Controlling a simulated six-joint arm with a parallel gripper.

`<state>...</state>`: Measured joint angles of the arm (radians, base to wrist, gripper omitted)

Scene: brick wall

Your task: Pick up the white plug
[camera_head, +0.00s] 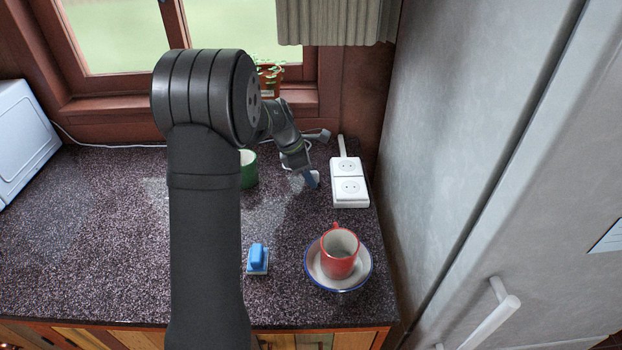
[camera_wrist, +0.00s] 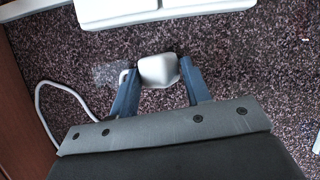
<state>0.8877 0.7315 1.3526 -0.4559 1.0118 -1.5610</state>
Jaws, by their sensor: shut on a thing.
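The white plug (camera_wrist: 158,70) sits between the two blue fingers of my gripper (camera_wrist: 158,84) in the wrist view. The fingers are shut on it, and a white cord runs from its side to the left. In the head view my gripper (camera_head: 309,181) points down near the counter, left of the white socket strip, with a bit of the plug (camera_head: 315,176) showing beside the fingers. I cannot tell whether the plug touches the counter.
The white socket strip (camera_head: 350,190) lies to the right, near the fridge (camera_head: 480,130). A red cup (camera_head: 339,258) stands on a saucer (camera_head: 364,272) in front. A blue-and-white object (camera_head: 257,258) and a green cup (camera_head: 248,172) are also on the counter.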

